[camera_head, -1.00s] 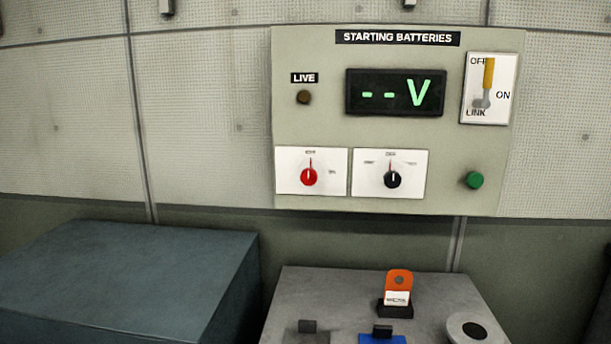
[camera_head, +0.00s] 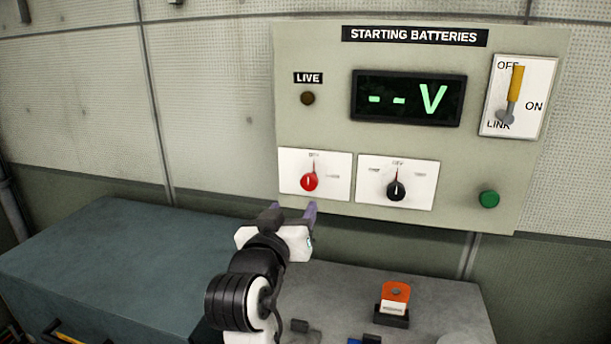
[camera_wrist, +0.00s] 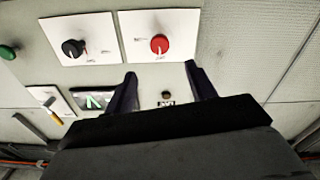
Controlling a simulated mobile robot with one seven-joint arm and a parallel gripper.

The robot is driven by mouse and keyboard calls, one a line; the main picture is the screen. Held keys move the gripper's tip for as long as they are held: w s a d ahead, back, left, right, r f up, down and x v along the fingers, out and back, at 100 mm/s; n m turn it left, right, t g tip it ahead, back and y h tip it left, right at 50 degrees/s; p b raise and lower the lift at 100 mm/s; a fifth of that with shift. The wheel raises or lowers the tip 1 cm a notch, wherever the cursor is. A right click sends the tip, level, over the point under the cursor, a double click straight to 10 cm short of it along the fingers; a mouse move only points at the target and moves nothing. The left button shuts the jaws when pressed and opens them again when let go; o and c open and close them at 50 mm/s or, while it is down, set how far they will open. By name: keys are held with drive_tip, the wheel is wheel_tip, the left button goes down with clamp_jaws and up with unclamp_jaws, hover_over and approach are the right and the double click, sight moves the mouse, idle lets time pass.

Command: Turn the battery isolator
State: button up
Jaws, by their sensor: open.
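A red rotary knob (camera_head: 309,182) sits on a white plate at the lower left of the starting batteries panel (camera_head: 460,140). Its pointer stands upright towards the top label. A black rotary knob (camera_head: 396,191) is on the plate to its right, pointer also up. The labels are too small to read surely, so I cannot confirm which is the isolator. My gripper (camera_head: 293,212) is open and empty, just below the red knob's plate in the head view. In the wrist view the red knob (camera_wrist: 159,44) lies beyond and between the two spread fingertips, apart from them.
A yellow-handled lever (camera_head: 515,88) marked OFF, ON and LINK is at upper right. The display (camera_head: 408,97) reads "-- V", and the LIVE lamp (camera_head: 308,98) looks dark. A green button (camera_head: 489,199) is at lower right.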

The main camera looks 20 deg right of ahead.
sight(308, 184)
drive_tip(key=p+x, duration=0.3)
drive_tip(key=x, duration=1)
drive_tip(key=shift+w+d, duration=0.25)
drive_tip(key=c, duration=1)
